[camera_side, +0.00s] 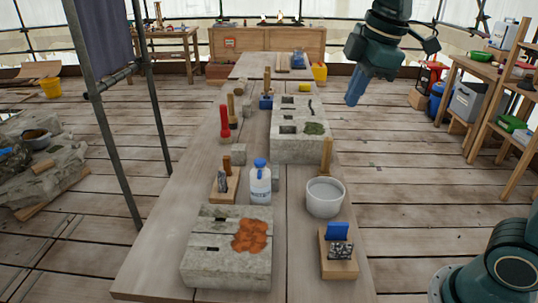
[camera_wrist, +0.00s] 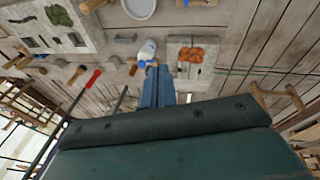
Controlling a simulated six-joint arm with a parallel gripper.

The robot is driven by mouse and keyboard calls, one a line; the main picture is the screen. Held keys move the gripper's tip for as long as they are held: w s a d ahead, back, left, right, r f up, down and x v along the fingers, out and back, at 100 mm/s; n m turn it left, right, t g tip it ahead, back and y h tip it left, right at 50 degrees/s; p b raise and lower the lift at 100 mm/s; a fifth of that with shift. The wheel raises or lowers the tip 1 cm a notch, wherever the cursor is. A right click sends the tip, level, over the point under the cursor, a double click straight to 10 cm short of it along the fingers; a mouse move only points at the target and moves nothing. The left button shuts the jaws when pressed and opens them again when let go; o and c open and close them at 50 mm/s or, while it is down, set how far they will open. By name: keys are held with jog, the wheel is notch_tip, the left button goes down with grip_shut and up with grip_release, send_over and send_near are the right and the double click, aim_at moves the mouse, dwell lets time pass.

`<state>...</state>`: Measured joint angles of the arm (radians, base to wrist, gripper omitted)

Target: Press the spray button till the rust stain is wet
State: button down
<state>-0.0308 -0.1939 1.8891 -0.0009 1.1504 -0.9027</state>
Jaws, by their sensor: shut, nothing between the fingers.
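The rust stain (camera_side: 251,236) is an orange-brown patch on a pale stone block (camera_side: 215,267) at the near end of the table. It also shows in the wrist view (camera_wrist: 190,54). A white spray bottle (camera_side: 260,187) with a blue top (camera_side: 260,163) and a label stands upright just behind the block. In the wrist view the bottle (camera_wrist: 148,50) lies beyond the fingertips. My gripper (camera_side: 352,99) is high above the table's right edge, apart from the bottle. Its blue fingers (camera_wrist: 158,75) are together, with nothing between them.
A white bucket (camera_side: 324,198) stands right of the bottle. A wooden holder with a brush (camera_side: 339,251) sits at front right. Left of the bottle is a small wooden block tool (camera_side: 224,185). A red-handled tool (camera_side: 224,122) and a mossy stone block (camera_side: 300,146) stand farther back.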

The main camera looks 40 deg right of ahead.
jog(key=w+a+f+n+g, duration=0.1)
jog(key=w+a+n+g, duration=0.1)
jog(key=w+n, duration=0.9)
jog(key=n+g, duration=0.1)
jog(key=n, duration=0.4)
send_over(260, 160)
notch_tip(260, 160, down, 6)
jog(key=shift+f, duration=0.2)
jog(key=shift+d+f, duration=0.1)
jog(key=shift+f, duration=0.05)
notch_tip(260, 160, down, 14)
jog(key=shift+r, duration=0.1)
